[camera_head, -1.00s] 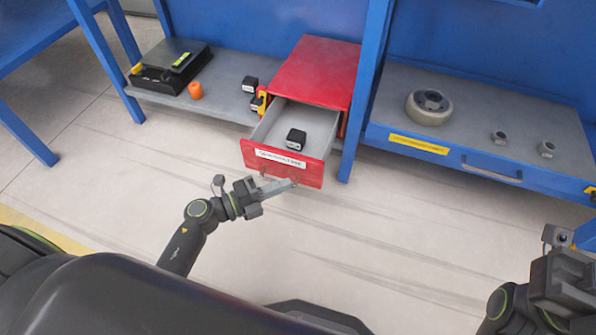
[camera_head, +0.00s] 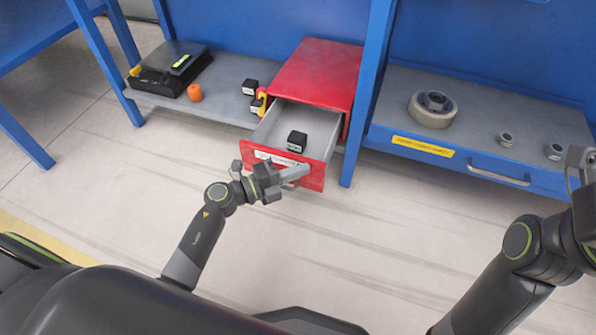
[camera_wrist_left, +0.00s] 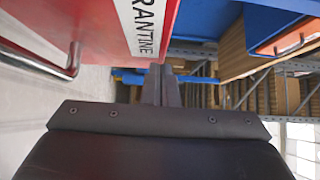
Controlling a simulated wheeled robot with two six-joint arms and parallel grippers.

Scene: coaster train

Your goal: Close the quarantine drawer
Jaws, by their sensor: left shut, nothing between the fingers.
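The red quarantine drawer (camera_head: 314,178) is pulled out of its red cabinet (camera_head: 318,72), with a dark block (camera_head: 297,141) lying inside. My left gripper (camera_head: 300,174) is shut and empty, in front of the drawer's front face, its fingers overlapping the white label in the head view. In the left wrist view the shut fingers (camera_wrist_left: 161,85) point along the red front (camera_wrist_left: 95,25), beside the label, with the drawer's metal handle (camera_wrist_left: 72,60) at left. I cannot tell whether the fingers touch the front. My right gripper (camera_head: 580,165) is at the right edge, only partly in view.
A grey shelf (camera_head: 225,98) left of the cabinet holds a black scale (camera_head: 165,80), an orange cylinder (camera_head: 195,92) and small dark blocks (camera_head: 251,86). A blue table leg (camera_head: 358,135) stands right of the drawer. A workbench drawer handle (camera_head: 498,176) is further right. The floor in front is clear.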

